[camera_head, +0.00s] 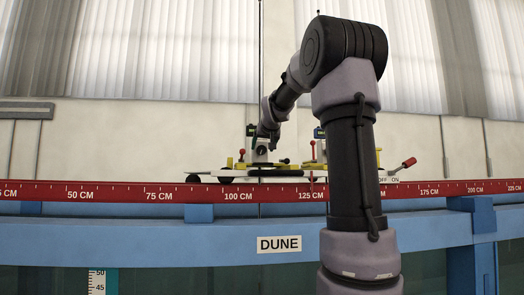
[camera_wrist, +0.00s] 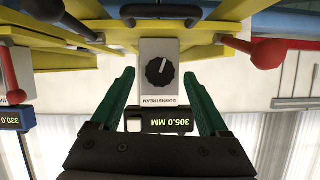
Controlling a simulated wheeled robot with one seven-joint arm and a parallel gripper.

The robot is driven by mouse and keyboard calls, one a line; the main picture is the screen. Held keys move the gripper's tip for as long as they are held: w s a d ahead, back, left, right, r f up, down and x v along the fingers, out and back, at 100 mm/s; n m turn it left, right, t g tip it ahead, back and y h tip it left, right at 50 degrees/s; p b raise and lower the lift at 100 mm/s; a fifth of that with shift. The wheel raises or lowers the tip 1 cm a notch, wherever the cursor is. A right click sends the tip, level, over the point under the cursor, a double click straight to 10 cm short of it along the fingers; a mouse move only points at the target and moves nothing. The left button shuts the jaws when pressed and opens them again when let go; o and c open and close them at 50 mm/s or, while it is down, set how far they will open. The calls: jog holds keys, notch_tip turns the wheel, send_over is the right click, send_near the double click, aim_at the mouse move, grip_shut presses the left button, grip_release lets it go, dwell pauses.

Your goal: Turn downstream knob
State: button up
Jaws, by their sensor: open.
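The downstream knob (camera_wrist: 160,72) is a round black dial with a white pointer line. It sits on a light grey plate (camera_wrist: 152,98) marked DOWNSTREAM, which reads upside down in the wrist view. My gripper (camera_wrist: 159,75) is open, with one green finger on each side of the plate. The knob lies between the fingertips, with a visible gap on both sides and no contact that I can see. In the head view my gripper (camera_head: 266,134) is small and dark, at the carriage above the rail. A dark round knob (camera_head: 262,151) shows just below it.
A display (camera_wrist: 170,123) reads 305.0 MM; another (camera_wrist: 12,117) reads 330.0 MM. Yellow bars (camera_wrist: 95,55) and a red ball handle (camera_wrist: 268,53) lie close around the plate. The red ruler rail (camera_head: 160,195) runs across the blue flume frame (camera_head: 130,231). A red-tipped lever (camera_head: 408,163) stands right.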

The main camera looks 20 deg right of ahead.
aim_at(261, 150)
jog(key=shift+x, duration=1.3)
grip_shut()
